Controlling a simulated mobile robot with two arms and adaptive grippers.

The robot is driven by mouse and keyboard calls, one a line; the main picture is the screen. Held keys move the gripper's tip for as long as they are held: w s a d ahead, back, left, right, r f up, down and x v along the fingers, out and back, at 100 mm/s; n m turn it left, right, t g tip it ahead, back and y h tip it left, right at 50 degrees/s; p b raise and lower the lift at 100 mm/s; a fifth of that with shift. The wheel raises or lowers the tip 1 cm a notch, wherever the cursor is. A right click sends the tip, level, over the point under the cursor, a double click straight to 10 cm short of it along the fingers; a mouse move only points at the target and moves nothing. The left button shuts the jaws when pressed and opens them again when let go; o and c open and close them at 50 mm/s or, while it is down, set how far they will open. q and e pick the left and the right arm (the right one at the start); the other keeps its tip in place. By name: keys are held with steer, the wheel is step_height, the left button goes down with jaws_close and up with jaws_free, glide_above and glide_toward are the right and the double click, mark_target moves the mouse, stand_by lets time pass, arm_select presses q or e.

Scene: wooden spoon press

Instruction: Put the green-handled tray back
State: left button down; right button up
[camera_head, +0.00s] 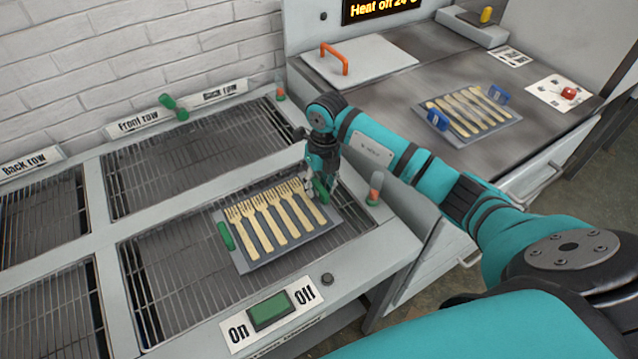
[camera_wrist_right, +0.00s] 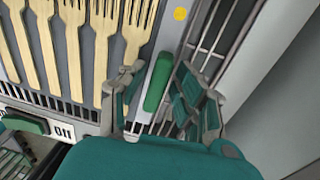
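The grey tray (camera_head: 318,233) with green handles lies on the front right grill and carries several wooden forks (camera_head: 276,216). Its left green handle (camera_head: 226,236) is free. My right gripper (camera_head: 318,184) is at its right green handle (camera_head: 322,190). In the right wrist view the gripper (camera_wrist_right: 160,92) has its fingers apart on either side of the green handle (camera_wrist_right: 158,82). A gap shows, so firm contact cannot be seen. My left gripper is not in view.
A blue-handled tray (camera_head: 466,112) with wooden utensils lies on the metal worktop at the right. A white lid with an orange handle (camera_head: 335,60) is behind my arm. The back right grill (camera_head: 200,160) is empty. An On/Off panel (camera_head: 268,312) is on the front edge.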

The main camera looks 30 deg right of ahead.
steer(key=shift+o, duration=0.5)
steer(key=shift+r, duration=0.1)
steer(key=shift+r, duration=0.3)
step_height(320, 180, up, 11)
steer(key=d+b, duration=0.1)
steer(key=b, duration=0.1)
steer(key=shift+r, duration=0.15)
